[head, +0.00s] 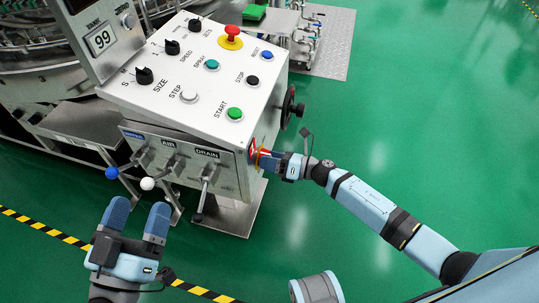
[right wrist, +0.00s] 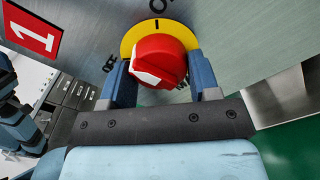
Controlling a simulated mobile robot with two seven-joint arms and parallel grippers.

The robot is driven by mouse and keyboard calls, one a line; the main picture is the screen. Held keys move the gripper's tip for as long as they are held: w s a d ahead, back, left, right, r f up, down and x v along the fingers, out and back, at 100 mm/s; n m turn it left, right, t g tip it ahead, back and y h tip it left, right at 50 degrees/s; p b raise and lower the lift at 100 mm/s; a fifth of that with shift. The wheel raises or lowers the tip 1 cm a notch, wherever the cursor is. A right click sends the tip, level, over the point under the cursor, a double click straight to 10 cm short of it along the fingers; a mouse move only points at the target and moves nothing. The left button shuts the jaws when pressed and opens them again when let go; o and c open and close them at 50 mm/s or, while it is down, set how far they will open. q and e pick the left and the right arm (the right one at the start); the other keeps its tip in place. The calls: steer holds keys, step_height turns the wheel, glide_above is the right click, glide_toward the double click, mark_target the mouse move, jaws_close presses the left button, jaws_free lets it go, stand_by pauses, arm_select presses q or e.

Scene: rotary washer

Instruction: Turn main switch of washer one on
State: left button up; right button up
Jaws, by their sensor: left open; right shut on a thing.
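The main switch is a red knob (right wrist: 160,60) on a yellow disc (right wrist: 128,42) in the right wrist view. It sits on the side wall of the washer's control box, next to a red plate marked 1 (right wrist: 33,27). My right gripper (right wrist: 157,72) is shut on the knob, one finger on each side. In the head view, my right gripper (head: 267,160) mostly hides the switch. My left gripper (head: 138,212) is open and empty, in front of the box.
The control panel (head: 170,90) carries several knobs and buttons and a red emergency stop (head: 231,34). Valve levers with a blue ball (head: 112,173) and a white ball (head: 147,184) stick out near my left gripper. A black handwheel (head: 291,107) stands above my right gripper. Green floor is clear at right.

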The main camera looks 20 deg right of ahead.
steer(key=m+p, duration=0.2)
steer(key=m, duration=0.2)
steer(key=m+p, duration=0.3)
steer(key=m, duration=0.1)
steer(key=shift+r+m, duration=0.2)
steer(key=shift+m, duration=0.1)
arm_select(q)
steer(key=s+a+f+g+y+p, duration=0.1)
steer(key=a+f+g+y, duration=0.3)
steer(key=f, duration=0.7)
steer(key=shift+s+a+f+g, duration=0.35)
steer(key=shift+s+a+g, duration=0.05)
steer(key=shift+g, duration=0.5)
arm_select(e)
steer(key=shift+f+m, duration=0.1)
steer(key=shift+m, duration=0.9)
arm_select(q)
steer(key=shift+y, duration=0.3)
arm_select(e)
steer(key=o, duration=0.9)
steer(key=shift+s, duration=0.1)
arm_select(q)
steer(key=shift+s+a+f+g+p, duration=0.15)
steer(key=shift+a+f+g+p, duration=0.15)
steer(key=shift+p, duration=0.55)
arm_select(e)
steer(key=v, duration=1.3)
steer(key=shift+s+d, duration=0.25)
steer(key=shift+d, duration=0.05)
